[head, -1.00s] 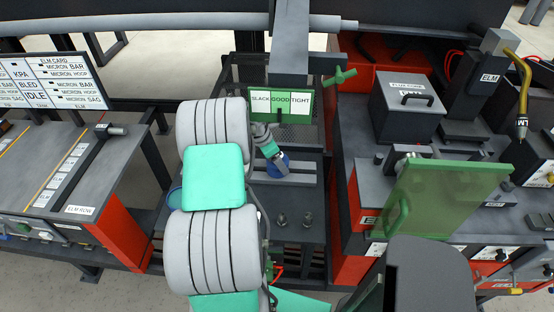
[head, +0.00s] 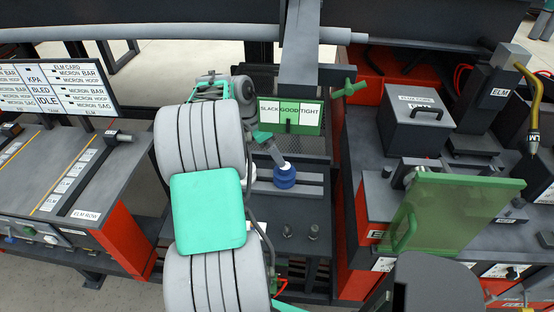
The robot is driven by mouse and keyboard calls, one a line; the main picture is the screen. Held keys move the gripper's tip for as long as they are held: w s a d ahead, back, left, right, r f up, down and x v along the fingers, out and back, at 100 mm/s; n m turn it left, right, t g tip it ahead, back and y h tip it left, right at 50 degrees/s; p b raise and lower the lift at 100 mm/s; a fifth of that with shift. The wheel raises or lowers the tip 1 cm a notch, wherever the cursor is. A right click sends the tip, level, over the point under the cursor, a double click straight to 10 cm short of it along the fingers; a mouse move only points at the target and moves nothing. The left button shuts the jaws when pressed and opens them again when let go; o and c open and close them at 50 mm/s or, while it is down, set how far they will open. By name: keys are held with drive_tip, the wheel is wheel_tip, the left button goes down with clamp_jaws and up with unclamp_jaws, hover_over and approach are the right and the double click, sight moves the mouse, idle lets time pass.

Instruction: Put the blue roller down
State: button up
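The blue roller (head: 285,178) is a small ribbed blue piece with a pale top. It appears at the grey rail (head: 309,188) on the dark bench in the middle of the head view. Whether it rests there or hangs just above is unclear. My gripper (head: 279,160) comes down from the upper left, and its narrow grey end meets the roller's pale top in the picture. The fingers are too small and too much in line with the arm to show whether they grip it. My large grey and teal arm covers the bench's left part.
A green-framed SLACK/GOOD/TIGHT gauge (head: 290,114) stands just behind the roller. Two short pegs (head: 313,231) stand on the bench in front. A green see-through guard (head: 450,212) and a dark lidded box (head: 416,117) are at the right. The ELM ROW bench (head: 85,190) is at the left.

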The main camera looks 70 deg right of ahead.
drive_tip(key=w+a+r+m+t, duration=0.2)
drive_tip(key=w+a+r, duration=0.2)
drive_tip(key=w+a, duration=0.65)
drive_tip(key=w+a+r+m+t, duration=0.1)
drive_tip(key=w+a+r+t, duration=0.15)
drive_tip(key=w+a, duration=0.75)
drive_tip(key=s+a+m+t+y, duration=0.1)
drive_tip(key=a+m, duration=0.1)
drive_tip(key=a, duration=1.3)
drive_tip(key=s+a+m+t+y, duration=0.1)
drive_tip(key=s+a+m+y, duration=0.1)
drive_tip(key=a, duration=1.2)
drive_tip(key=shift+s+a+r+m+t, duration=0.15)
drive_tip(key=shift+s+a+m+t, duration=0.2)
drive_tip(key=shift+m, duration=0.35)
